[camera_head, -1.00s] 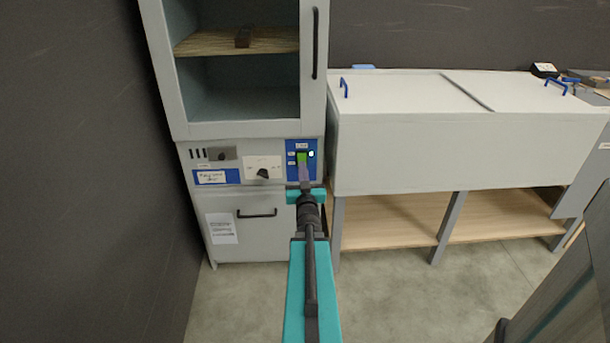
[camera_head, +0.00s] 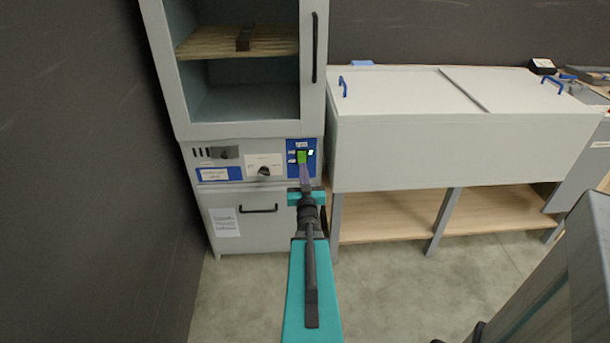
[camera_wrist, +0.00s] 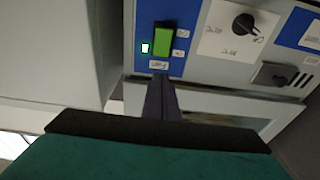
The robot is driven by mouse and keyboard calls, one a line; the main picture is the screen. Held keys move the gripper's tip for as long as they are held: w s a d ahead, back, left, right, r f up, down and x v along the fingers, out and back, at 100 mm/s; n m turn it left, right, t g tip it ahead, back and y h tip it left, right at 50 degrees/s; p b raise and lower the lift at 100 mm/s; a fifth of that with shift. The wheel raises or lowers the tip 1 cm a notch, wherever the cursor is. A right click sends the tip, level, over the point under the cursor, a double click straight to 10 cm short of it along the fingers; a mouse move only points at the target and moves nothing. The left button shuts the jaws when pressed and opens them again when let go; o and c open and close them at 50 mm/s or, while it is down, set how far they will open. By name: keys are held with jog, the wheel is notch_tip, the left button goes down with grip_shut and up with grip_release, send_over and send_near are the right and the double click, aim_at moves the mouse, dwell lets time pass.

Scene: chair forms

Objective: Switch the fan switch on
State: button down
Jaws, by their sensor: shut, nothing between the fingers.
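The fan switch (camera_head: 302,157) is a green rocker on a blue label plate, on the control panel of the grey cabinet. A small lit indicator (camera_head: 311,153) sits to its right in the head view. The switch also shows in the wrist view (camera_wrist: 162,39), with the glowing indicator (camera_wrist: 145,48) beside it. My gripper (camera_head: 304,168) is shut and empty, its fingers pointing at the panel just below the switch. In the wrist view the closed fingertips (camera_wrist: 162,78) lie close to the switch's label plate; whether they touch the panel I cannot tell.
A dial (camera_head: 264,171) on a white plate and a dark knob (camera_head: 225,152) are left of the switch. A glass-fronted chamber (camera_head: 245,100) is above, a lower door with a black handle (camera_head: 258,209) below. A large grey chest (camera_head: 450,150) stands to the right.

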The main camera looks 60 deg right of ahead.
jog(key=shift+s+a+r+p, duration=0.2)
jog(key=shift+s+a+p, duration=0.15)
jog(key=shift+p, duration=1.15)
jog(key=shift+s+a+r, duration=0.15)
jog(key=shift+s+a, duration=0.6)
jog(key=shift+a, duration=0.3)
jog(key=shift+s+a+r, duration=0.15)
jog(key=shift+s+a, duration=0.55)
jog(key=shift+a, duration=0.3)
